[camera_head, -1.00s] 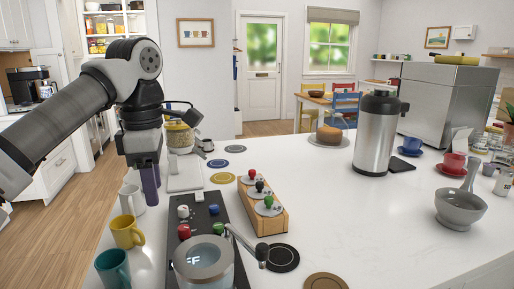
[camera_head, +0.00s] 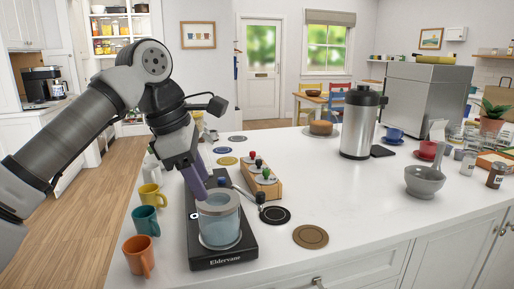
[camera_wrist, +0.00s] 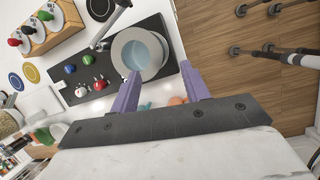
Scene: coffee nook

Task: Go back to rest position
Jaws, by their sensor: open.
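My gripper (camera_head: 211,190) hangs over the back part of the black Eldervane machine (camera_head: 222,258) in the head view, with its purple fingers pointing down. In the wrist view the two fingers of my gripper (camera_wrist: 160,88) stand apart with nothing held between them. The glass vessel (camera_head: 218,228) with bluish contents sits on the machine's front end. In the wrist view the vessel (camera_wrist: 140,50) shows just beyond the left finger. I cannot tell whether the fingers touch anything.
Yellow (camera_head: 151,196), teal (camera_head: 146,221) and orange (camera_head: 139,256) mugs line the counter's left edge. A wooden block with coloured knobs (camera_head: 264,184) stands right of the machine. A steel dispenser (camera_head: 360,125) and a grey mortar (camera_head: 424,183) stand farther right. The middle of the white counter (camera_head: 340,195) is clear.

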